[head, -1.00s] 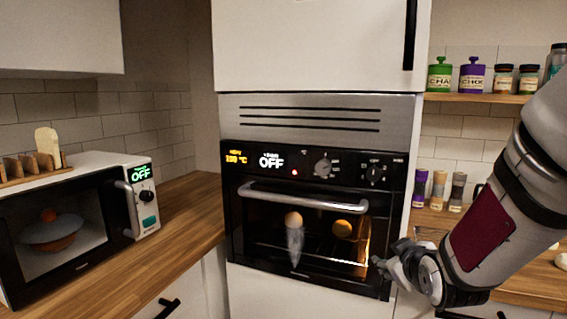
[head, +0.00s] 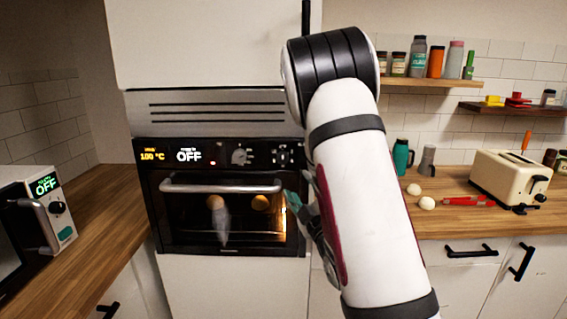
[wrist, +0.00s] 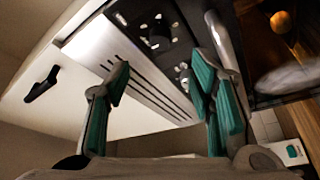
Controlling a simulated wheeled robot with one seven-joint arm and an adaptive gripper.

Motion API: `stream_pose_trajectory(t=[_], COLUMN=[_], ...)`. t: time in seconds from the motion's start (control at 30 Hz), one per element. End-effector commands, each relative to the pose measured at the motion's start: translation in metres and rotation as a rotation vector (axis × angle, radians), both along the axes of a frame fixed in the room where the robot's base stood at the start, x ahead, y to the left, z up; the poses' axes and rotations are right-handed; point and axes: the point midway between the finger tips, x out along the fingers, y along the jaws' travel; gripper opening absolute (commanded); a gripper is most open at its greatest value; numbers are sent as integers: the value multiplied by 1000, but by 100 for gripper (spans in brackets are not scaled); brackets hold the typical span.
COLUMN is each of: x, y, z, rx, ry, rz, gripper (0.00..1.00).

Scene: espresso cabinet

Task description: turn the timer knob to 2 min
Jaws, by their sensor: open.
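I cannot read which one is the timer knob. My gripper (head: 299,203), with teal finger pads, is in front of the oven's right side, below the panel and partly hidden by my arm. In the wrist view my gripper (wrist: 158,75) is open and empty, and a panel knob (wrist: 157,42) shows beyond its fingers, apart from them.
The oven door handle (head: 222,187) sticks out below the panel. A microwave (head: 42,215) at left has its own OFF display and knob (head: 57,208). A toaster (head: 505,178), white round items and a teal bottle (head: 402,157) stand on the right counter.

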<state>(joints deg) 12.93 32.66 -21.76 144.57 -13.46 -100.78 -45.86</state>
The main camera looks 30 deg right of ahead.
Motion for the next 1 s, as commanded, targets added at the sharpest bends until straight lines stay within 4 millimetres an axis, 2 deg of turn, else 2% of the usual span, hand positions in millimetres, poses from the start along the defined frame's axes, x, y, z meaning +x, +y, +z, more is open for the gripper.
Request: stream_pose_trajectory(t=[0.3,0.53,0.73,1.0], x=[59,95,112,116], y=[-15,-25,-29,-30], z=[15,23,26,26], rx=[1,0,2,2], ry=[-3,-2,-1,0], rz=[3,1,1,1], gripper=[50,50,50,50])
